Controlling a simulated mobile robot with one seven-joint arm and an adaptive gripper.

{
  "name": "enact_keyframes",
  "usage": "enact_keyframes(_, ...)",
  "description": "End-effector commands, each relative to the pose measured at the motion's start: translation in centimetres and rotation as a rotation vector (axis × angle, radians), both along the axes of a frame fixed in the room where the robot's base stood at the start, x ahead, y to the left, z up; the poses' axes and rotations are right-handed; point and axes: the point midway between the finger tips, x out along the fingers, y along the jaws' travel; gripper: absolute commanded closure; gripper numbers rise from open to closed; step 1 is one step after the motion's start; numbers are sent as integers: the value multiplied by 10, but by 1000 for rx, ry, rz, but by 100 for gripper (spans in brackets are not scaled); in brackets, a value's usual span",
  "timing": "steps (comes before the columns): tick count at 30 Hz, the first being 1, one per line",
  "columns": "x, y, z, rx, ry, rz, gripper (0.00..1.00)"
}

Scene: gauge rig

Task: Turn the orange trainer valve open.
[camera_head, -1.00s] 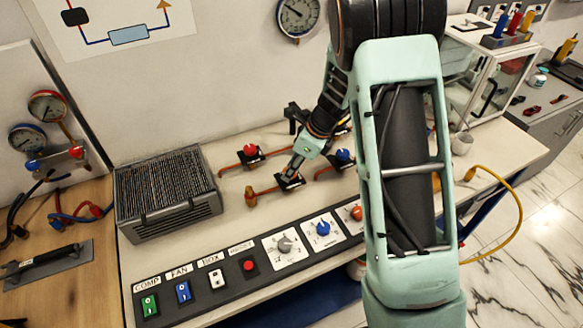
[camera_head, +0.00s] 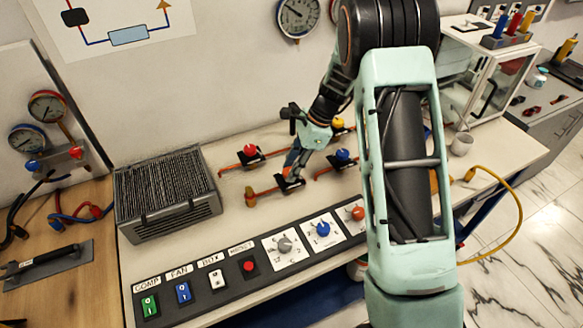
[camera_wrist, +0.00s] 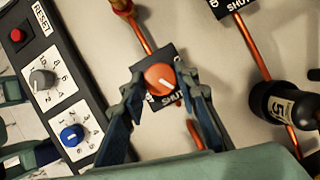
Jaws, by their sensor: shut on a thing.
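The orange trainer valve (camera_wrist: 160,79) shows in the wrist view as a round orange knob with a white mark, on a dark plate with partly hidden lettering. My gripper (camera_wrist: 161,82) has its two fingers on either side of this knob, shut on it. A copper pipe with a brass end (camera_head: 250,197) runs to the plate from the left.
Nearby valves have red (camera_head: 250,150), blue (camera_head: 343,155) and yellow (camera_head: 338,123) knobs. The control panel (camera_head: 215,305) with switches and dials runs along the front edge. A finned grey unit (camera_head: 165,200) stands left. A black cylinder (camera_wrist: 282,103) lies right in the wrist view.

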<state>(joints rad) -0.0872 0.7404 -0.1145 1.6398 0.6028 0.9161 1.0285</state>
Motion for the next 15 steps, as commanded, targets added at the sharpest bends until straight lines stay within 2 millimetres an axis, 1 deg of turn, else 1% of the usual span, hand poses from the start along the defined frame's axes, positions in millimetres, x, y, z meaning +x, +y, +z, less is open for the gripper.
enact_keyframes(15, 4, 1, -1, 0, -1, 492, 96)
